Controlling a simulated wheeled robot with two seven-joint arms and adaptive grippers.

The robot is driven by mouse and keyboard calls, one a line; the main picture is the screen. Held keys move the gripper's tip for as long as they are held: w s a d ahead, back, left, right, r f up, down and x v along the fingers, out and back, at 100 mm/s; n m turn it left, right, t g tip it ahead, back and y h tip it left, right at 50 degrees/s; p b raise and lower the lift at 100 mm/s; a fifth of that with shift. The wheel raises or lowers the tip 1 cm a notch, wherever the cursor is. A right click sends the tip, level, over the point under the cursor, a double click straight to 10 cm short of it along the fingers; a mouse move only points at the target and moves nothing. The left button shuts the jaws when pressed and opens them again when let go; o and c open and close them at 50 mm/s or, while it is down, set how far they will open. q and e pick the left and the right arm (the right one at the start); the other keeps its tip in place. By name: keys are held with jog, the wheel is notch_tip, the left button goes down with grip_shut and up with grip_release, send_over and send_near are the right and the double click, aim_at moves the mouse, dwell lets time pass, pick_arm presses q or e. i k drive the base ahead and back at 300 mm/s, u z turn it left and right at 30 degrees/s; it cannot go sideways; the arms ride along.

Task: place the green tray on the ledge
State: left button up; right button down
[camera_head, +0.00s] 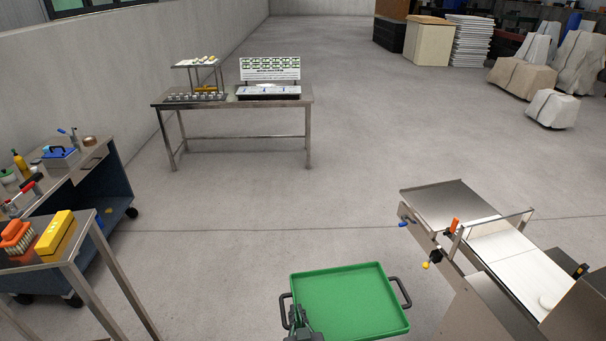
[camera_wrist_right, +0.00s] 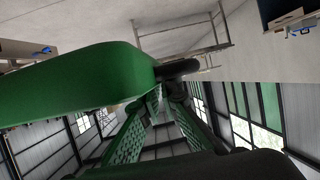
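The green tray (camera_head: 345,302) is at the bottom middle of the head view, empty, with a black handle on its left side and another on its right. My right gripper (camera_head: 300,322) is at the tray's left handle. The tray appears to be held above the floor. My left gripper is not in view. A flat metal ledge (camera_head: 447,203) sticks out at the far end of the machine on the right.
The dough machine (camera_head: 515,260) stands right of the tray, with small coloured knobs on its near side. A steel table (camera_head: 240,102) with trays stands at the back. A workbench (camera_head: 80,175) and a table with yellow and orange items (camera_head: 55,232) are left. The floor between is clear.

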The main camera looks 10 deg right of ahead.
aim_at(453, 203)
jog(key=i, duration=2.6)
jog(key=z, duration=1.65)
jog(key=i, duration=0.95)
jog(key=u, duration=0.05)
